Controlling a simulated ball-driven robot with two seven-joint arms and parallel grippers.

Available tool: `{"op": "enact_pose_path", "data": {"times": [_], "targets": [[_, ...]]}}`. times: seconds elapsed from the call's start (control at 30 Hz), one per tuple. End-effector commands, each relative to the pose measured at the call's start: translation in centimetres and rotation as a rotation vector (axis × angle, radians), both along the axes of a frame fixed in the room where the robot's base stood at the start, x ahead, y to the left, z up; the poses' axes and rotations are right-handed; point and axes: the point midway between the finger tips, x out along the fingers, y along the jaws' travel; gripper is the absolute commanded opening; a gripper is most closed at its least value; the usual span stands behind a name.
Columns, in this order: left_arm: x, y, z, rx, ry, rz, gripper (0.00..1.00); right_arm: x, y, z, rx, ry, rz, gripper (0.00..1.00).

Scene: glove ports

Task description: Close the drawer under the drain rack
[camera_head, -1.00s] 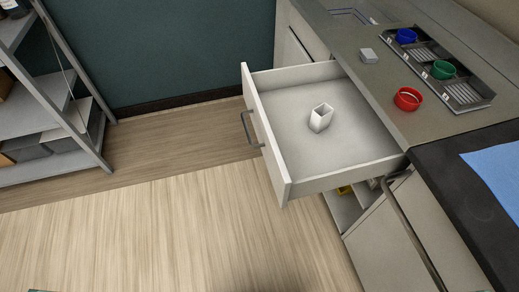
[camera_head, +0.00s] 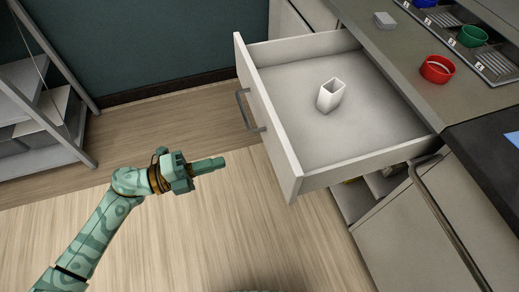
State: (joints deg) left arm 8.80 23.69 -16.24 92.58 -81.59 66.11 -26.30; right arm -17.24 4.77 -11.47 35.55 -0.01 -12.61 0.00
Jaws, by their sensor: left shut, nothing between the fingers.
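The drawer (camera_head: 266,119) stands pulled far out from the counter in the head view, its front panel facing left with a grey bar handle (camera_head: 246,110). A small white open-topped box (camera_head: 330,95) stands inside on the drawer floor. The drain rack (camera_head: 478,48) lies on the counter at the upper right, partly cut off by the frame. My left gripper (camera_head: 222,162) is shut and empty, its fingers pointing right toward the drawer front, with a gap between them. My right gripper is not in view.
A red bowl (camera_head: 437,69) and a grey block (camera_head: 385,20) sit on the counter (camera_head: 412,75). A green bowl (camera_head: 472,36) is in the rack. A grey shelf unit (camera_head: 50,110) stands at the left. Bare wooden floor (camera_head: 210,235) lies left of the drawer.

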Motion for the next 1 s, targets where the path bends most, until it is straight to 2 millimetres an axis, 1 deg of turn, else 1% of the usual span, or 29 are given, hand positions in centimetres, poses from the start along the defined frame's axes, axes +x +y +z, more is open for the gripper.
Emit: {"op": "enact_pose_path", "data": {"times": [0.03,0.1,0.3,0.4,0.5,0.7,1.0], "targets": [[0.4,-1.1,-0.1,-0.005,-0.002,-0.001,0.00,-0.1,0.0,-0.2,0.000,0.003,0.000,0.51],[0.8,-2.6,-0.1,-0.005,-0.001,0.000,0.00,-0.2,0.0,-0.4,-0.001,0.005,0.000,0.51],[2.2,-6.6,-0.1,-0.006,0.002,0.001,0.00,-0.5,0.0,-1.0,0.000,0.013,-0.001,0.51],[2.7,-8.2,-0.2,-0.004,0.003,0.001,0.00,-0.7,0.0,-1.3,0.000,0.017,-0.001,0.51],[3.2,-9.5,-0.2,-0.003,0.002,0.003,0.00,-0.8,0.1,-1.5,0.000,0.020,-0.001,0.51],[3.5,-10.6,-0.1,-0.001,0.004,0.003,0.00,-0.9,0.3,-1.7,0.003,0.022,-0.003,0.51],[3.5,-10.7,-0.1,-0.001,0.004,0.003,0.00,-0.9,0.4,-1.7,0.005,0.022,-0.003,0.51]]}}
